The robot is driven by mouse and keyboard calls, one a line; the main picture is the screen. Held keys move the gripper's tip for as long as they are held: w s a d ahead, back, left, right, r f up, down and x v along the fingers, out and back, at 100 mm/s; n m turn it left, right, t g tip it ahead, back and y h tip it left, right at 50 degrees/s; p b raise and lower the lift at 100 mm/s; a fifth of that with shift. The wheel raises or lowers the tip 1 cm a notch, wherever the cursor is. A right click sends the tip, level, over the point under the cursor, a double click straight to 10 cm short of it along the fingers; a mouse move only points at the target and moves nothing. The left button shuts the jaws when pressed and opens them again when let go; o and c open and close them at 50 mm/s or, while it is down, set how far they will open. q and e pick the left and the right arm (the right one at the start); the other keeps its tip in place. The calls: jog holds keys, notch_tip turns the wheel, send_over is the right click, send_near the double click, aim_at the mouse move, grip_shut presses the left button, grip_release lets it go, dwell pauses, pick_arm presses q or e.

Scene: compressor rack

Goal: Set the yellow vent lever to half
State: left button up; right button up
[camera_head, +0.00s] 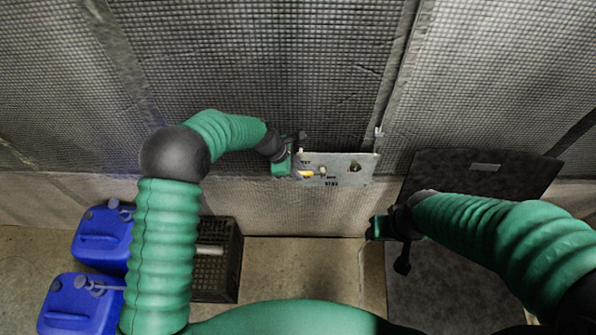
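The yellow vent lever (306,173) shows as a small yellow-orange piece at the left of a pale metal panel (343,172) on the wall. My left gripper (293,161) is at the panel's left edge, right beside the lever. Its fingers are small and partly hidden, so I cannot tell whether they touch or hold the lever.
Two blue jerrycans (104,236) stand on the floor at the left, next to a dark crate (230,262). A dark board (478,172) is at the right, behind my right arm. The floor below the panel is clear.

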pick_arm(q)
jog(key=shift+w+d+f, duration=0.1)
jog(key=shift+d+f, duration=0.2)
jog(key=shift+f, duration=0.15)
grip_shut()
dwell(1.1)
